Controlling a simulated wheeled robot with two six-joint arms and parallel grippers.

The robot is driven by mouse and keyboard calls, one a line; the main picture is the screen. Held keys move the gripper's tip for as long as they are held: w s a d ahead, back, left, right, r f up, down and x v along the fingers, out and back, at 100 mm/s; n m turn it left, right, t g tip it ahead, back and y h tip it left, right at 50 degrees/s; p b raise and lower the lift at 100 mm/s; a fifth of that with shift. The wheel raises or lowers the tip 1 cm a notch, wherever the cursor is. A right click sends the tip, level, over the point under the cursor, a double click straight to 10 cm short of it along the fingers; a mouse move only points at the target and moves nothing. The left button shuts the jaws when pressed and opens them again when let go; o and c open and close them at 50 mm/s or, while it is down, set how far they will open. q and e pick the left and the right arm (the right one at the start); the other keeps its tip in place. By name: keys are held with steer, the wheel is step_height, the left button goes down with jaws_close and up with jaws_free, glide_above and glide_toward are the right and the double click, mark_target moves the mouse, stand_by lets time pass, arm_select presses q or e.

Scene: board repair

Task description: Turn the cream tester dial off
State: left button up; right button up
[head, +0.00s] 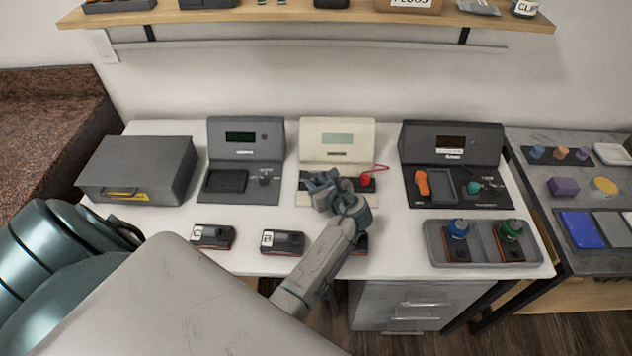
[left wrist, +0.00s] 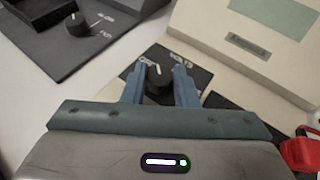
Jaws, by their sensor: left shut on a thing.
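The cream tester (head: 338,131) stands at the back of the white table, with a pale green screen and a dark panel at its base. Its black dial (left wrist: 159,80) sits on that panel in the left wrist view; printing lies around it, too blurred to read the setting surely. My left gripper (head: 322,183) reaches down over the panel and hides the dial in the head view. In the left wrist view its blue fingers (left wrist: 160,84) are closed on the dial, one on each side. My right gripper is not in view.
A red probe (head: 366,179) lies right of the gripper. A grey tester (head: 245,138) stands left, a dark tester (head: 452,145) right. Board modules (head: 212,236) line the front edge; one is partly behind my arm. A grey tray (head: 437,250) sits front right, a grey box (head: 140,165) far left.

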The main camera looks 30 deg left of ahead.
arm_select(q)
steer(key=shift+w+n+g+y, duration=0.15)
steer(key=shift+n+g+y, duration=0.35)
steer(key=shift+n+g, duration=0.8)
steer(key=shift+g, duration=0.3)
steer(key=o, duration=1)
